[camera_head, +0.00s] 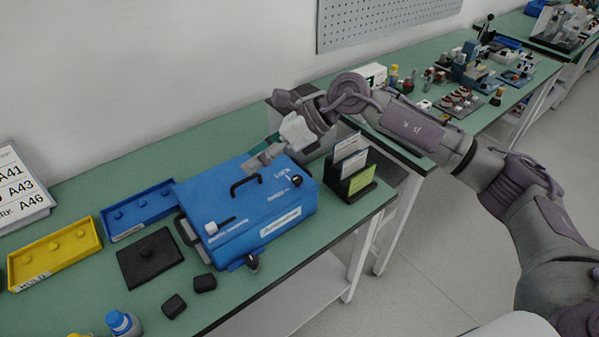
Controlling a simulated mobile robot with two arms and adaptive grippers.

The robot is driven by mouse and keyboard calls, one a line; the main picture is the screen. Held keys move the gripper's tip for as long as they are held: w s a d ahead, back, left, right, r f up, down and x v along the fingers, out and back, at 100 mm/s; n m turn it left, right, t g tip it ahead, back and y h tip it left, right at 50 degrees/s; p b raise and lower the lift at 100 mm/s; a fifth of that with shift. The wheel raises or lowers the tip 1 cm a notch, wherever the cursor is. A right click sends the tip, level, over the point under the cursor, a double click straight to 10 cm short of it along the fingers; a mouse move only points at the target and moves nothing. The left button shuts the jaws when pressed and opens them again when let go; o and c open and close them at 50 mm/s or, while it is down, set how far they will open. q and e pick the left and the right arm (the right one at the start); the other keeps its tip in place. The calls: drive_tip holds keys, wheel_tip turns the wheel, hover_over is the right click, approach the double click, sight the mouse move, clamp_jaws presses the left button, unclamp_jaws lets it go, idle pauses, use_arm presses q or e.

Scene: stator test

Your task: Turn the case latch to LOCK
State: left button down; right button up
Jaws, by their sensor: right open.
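A blue case (235,208) sits closed on the green bench, with a black handle (245,185) on its lid. A dark knob-like latch (296,180) sits at the lid's right end, near small white lettering that seems to read LOCK. Its exact turn is too small to tell. My right gripper (256,161) comes in from the right, open, over the back edge of the lid. It is left of the latch and appears apart from it. My left gripper is not in view.
A black holder (342,185) with cards stands right of the case. A blue tray (138,211), a yellow tray (54,258), a black plate (150,259) and small black blocks (174,306) lie to the left. The bench's front edge runs close before the case.

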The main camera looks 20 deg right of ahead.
sight(298, 178)
drive_tip(key=w+d+h, duration=0.2)
drive_tip(key=d+h, duration=0.5)
drive_tip(key=d, duration=0.8)
drive_tip(key=shift+n, duration=0.4)
drive_tip(key=p+x, duration=0.1)
drive_tip(key=x, duration=0.3)
drive_tip(key=p+x, duration=0.1)
drive_tip(key=x, duration=0.4)
drive_tip(key=p+x, duration=0.1)
drive_tip(key=x, duration=0.3)
drive_tip(key=shift+w+a, duration=0.3)
drive_tip(key=shift+a, duration=0.05)
clamp_jaws()
